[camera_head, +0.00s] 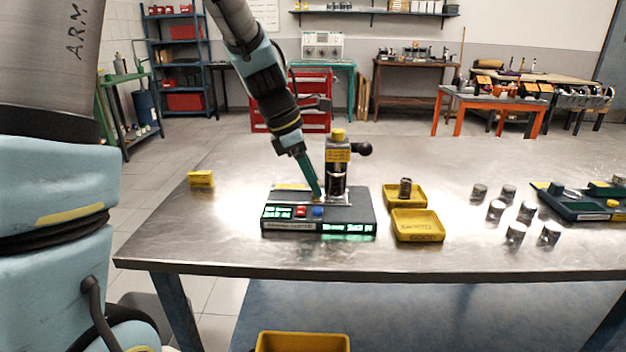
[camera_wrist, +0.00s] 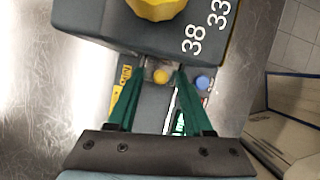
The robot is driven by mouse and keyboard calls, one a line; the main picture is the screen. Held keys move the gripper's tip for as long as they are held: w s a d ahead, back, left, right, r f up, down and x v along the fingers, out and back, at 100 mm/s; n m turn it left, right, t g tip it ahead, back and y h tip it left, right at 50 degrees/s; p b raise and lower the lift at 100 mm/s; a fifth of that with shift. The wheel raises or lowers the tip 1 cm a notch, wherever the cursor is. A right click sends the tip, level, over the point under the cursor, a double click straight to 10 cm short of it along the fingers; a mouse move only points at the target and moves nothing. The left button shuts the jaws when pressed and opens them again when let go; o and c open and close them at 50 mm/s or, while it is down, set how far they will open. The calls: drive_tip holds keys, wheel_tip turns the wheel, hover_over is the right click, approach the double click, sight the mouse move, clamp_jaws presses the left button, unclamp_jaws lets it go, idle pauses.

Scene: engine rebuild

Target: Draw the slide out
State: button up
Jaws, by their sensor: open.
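A dark bench fixture (camera_head: 345,222) with lit green displays stands on the metal table. Its upright head (camera_head: 337,178) has a yellow knob on top and a black ball handle at the right. A small round yellow-orange knob (camera_wrist: 161,76), apparently the slide's, sits low at the front of the head. My gripper (camera_head: 318,196) reaches down to the fixture at a slant, just left of the head. In the wrist view, its green fingers (camera_wrist: 160,84) are open, one tip on each side of the small knob. Contact cannot be told. The rest of the slide is mostly hidden under the head.
A red button (camera_head: 301,211) and a blue button (camera_head: 318,211) lie close to my fingertips. Yellow trays (camera_head: 417,238) stand right of the fixture, one with a metal part. Several metal cylinders (camera_head: 516,233) stand further right. The table front is clear.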

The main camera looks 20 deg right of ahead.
drive_tip(key=shift+f, duration=0.15)
drive_tip(key=shift+c, duration=0.2)
clamp_jaws()
idle(1.2)
